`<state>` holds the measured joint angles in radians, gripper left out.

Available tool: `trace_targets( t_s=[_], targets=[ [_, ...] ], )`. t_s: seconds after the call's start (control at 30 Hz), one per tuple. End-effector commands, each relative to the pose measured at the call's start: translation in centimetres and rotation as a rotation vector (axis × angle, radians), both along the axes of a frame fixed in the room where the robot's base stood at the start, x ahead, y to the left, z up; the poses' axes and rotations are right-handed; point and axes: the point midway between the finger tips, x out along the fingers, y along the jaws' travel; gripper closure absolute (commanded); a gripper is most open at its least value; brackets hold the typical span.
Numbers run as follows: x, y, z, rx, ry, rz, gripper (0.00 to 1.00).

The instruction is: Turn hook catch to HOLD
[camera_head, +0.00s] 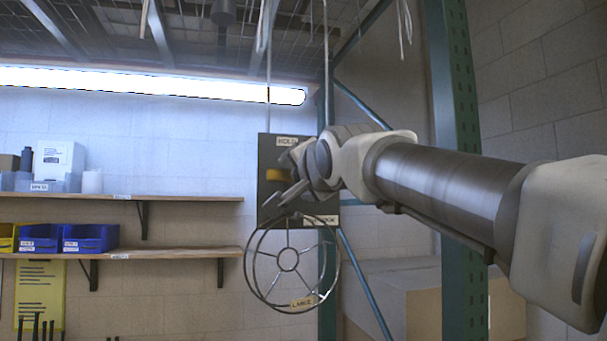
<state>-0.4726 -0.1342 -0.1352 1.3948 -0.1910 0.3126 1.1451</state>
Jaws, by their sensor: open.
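A dark square panel (268,206) hangs from thin rods in the middle of the view. It has a HOLD label (288,141) at its top and another label at its lower right, partly hidden. A yellow piece (275,175) shows on the panel, just left of my gripper; it may be part of the hook catch, but my gripper hides the rest. My gripper (288,192) is open in front of the panel, its fingers pointing left. I cannot tell whether it touches the yellow piece. A wire ring (247,268) with spokes and a LARGE label hangs below the panel.
Two wooden shelves (180,198) stand at the left wall with blue bins (90,238) and boxes. A green upright post (455,100) stands behind my arm. A large cardboard box (400,300) is at the lower right. Open space lies left of the panel.

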Motion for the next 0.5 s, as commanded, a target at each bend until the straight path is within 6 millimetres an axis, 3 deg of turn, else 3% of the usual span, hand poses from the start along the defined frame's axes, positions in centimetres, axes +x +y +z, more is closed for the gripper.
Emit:
trace_targets(
  t_s=[0.17, 0.5],
  targets=[
    [-0.02, -0.02, -0.02, 0.0, 0.0, 0.0, 0.25],
    [-0.03, -0.03, -0.02, 0.0, 0.001, -0.001, 0.86]
  ],
)
